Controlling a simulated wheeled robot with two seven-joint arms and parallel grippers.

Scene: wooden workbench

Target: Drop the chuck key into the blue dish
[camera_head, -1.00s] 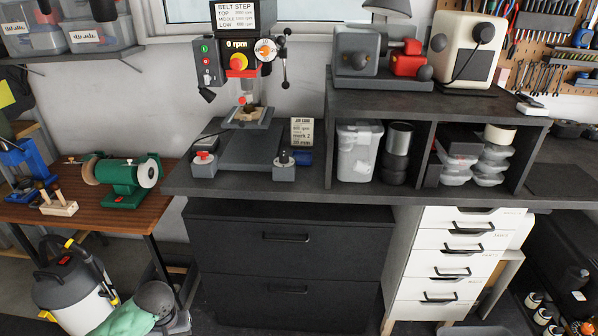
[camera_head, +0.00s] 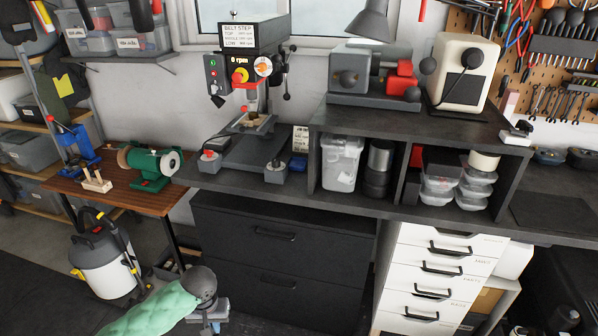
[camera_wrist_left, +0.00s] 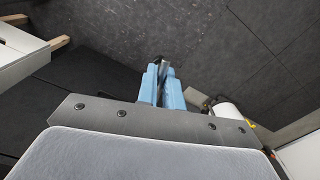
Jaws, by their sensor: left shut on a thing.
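My left gripper (camera_head: 212,318) is at the bottom of the head view, low in front of the black drawers, and its fingertips cannot be made out there. In the left wrist view its blue fingers (camera_wrist_left: 163,82) are shut on a thin dark metal piece, seemingly the chuck key (camera_wrist_left: 161,62), mostly hidden between them. The floor shows below it. A small blue object, seemingly the blue dish (camera_head: 298,163), sits on the dark workbench beside a small printed card (camera_head: 301,139). The gripper is well apart from it, lower and nearer to me. My right gripper is not in view.
The drill press (camera_head: 248,100) stands behind and left of the dish. Two small grey control boxes (camera_head: 275,173) (camera_head: 209,162) flank its base. The open shelf unit (camera_head: 313,170) rises right of the dish. A vacuum (camera_head: 103,262) stands on the floor at left.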

